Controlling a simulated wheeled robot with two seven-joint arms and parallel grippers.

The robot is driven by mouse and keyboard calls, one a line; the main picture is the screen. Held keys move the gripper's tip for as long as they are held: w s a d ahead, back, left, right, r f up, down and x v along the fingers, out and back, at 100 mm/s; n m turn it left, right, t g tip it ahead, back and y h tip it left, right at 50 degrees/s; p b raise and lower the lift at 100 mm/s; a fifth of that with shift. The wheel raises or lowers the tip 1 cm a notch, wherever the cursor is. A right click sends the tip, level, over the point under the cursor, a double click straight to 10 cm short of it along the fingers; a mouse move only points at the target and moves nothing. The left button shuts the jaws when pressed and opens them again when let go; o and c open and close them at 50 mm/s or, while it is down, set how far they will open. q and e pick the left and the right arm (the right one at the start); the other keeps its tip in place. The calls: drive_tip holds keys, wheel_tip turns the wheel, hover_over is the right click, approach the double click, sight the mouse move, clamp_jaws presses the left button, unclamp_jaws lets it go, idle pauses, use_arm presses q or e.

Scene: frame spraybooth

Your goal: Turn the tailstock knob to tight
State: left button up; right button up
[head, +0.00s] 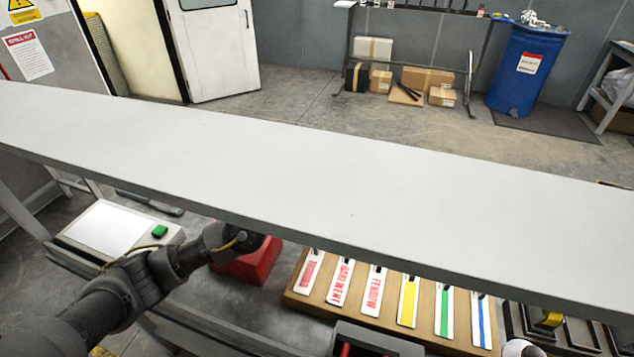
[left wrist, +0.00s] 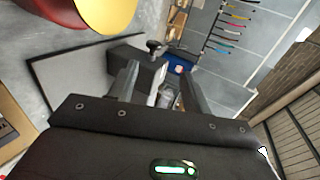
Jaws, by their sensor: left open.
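A small black knob (left wrist: 155,46) shows in the left wrist view beside a dark grey block (left wrist: 128,56), which I take to be the tailstock. Its tight or loose setting cannot be read. My left gripper (left wrist: 160,82) is open, its two fingers pointing toward the block and knob. The knob appears beyond the fingertips, between them, and the fingers do not visibly hold anything. In the head view my left arm reaches in from the left, and its end goes out of sight under a grey shelf. The knob cannot be made out there. My right gripper is not seen.
The long grey shelf (head: 330,185) crosses above the bench and hides part of it. A red block (head: 248,262) sits beside my left wrist. A wooden board (head: 335,308) with several labelled tags lies to the right. A box with a green button (head: 159,231) is at left.

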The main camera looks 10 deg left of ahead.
use_arm(q)
drive_tip(key=w+a+r+n+t+y+b, duration=0.15)
drive_tip(key=w+r, duration=0.25)
drive_tip(key=r, duration=0.4)
drive_tip(key=w+a+r+n+t+h, duration=0.1)
drive_tip(key=w+a+r+n, duration=0.1)
drive_tip(key=w+r, duration=0.45)
drive_tip(key=w+a+r+n+g+y, duration=0.1)
drive_tip(key=w+a+r+n, duration=0.1)
drive_tip(key=a, duration=0.3)
drive_tip(key=w+a+r+n+g+y+b, duration=0.1)
drive_tip(key=w+a+r+n, duration=0.15)
drive_tip(key=a, duration=0.35)
drive_tip(key=w+a+r+n+g+y, duration=0.1)
drive_tip(key=w+a+r+n, duration=0.15)
drive_tip(key=a, duration=0.25)
wheel_tip(320, 180, down, 8)
drive_tip(key=f+g+h+b, duration=0.1)
drive_tip(key=g+h, duration=0.3)
drive_tip(key=g, duration=0.1)
drive_tip(key=s+d+f+m+g+h, duration=0.3)
drive_tip(key=d+f+m, duration=0.1)
drive_tip(key=d+f, duration=0.4)
drive_tip(key=s+d+f+m+g+h, duration=0.3)
drive_tip(key=d+f, duration=0.6)
drive_tip(key=d, duration=0.3)
drive_tip(key=shift+s+f+m+g, duration=0.35)
drive_tip(key=shift+m+g, duration=0.1)
drive_tip(key=shift+m, duration=0.1)
